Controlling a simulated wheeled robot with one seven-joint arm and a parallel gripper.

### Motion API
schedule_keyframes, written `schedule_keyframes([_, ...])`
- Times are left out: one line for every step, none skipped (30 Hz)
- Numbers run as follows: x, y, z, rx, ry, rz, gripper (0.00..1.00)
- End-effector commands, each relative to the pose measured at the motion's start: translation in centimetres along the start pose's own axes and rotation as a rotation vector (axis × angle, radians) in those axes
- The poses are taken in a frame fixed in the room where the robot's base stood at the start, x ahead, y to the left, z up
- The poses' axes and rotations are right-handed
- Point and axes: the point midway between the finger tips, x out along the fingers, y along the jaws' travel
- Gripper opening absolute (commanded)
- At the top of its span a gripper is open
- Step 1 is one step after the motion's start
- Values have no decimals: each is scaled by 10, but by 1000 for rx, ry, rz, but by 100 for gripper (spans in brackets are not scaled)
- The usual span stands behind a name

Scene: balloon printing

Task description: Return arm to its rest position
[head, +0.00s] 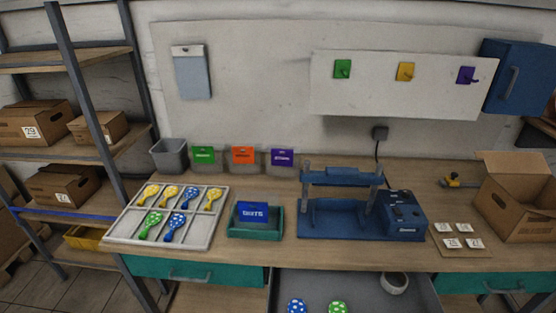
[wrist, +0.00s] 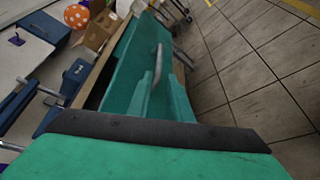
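My gripper's fingers show in neither view, and the head view shows no part of my arm. In the wrist view a green surface with a dark edge (wrist: 150,155) fills the bottom, very close to the camera; I cannot tell what it is. Beyond it are the bench's teal front (wrist: 130,75) and a drawer handle (wrist: 157,65). Nothing held is visible.
The middle drawer (head: 350,300) stands open with blue (head: 297,306) and green (head: 337,307) dotted balloons. The bench holds a tray (head: 118,239) of several balloons, a blue press (head: 335,222) and an open carton (head: 515,205). Floor (wrist: 245,65) lies clear at right.

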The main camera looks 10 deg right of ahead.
Motion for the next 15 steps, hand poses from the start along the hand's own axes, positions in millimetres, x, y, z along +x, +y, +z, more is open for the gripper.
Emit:
schedule_keyframes([1, -4, -1, -1, 16, -4, 19])
schedule_keyframes([2, -8, -2, -1, 34, -8, 19])
schedule_keyframes([2, -13, -5, 0, 66, -15, 19])
schedule_keyframes([3, -19, -7, 2, 98, -23, 19])
schedule_keyframes([3, -25, -11, 7, 135, -32, 19])
schedule_keyframes([3, -35, -16, 14, 193, -46, 19])
schedule_keyframes([2, -43, -19, 25, 240, -60, 19])
schedule_keyframes([0, -51, -23, 37, 291, -75, 19])
schedule_keyframes([-4, -62, -28, 59, 363, -100, 19])
schedule_keyframes([-8, -71, -31, 77, 416, -121, 19])
schedule_keyframes([-13, -79, -34, 100, 471, -142, 19])
schedule_keyframes([-21, -88, -37, 134, 541, -174, 19])
schedule_keyframes([-27, -95, -38, 162, 594, -198, 19])
schedule_keyframes([-35, -101, -39, 194, 644, -225, 19])
schedule_keyframes([-45, -107, -39, 240, 710, -260, 19])
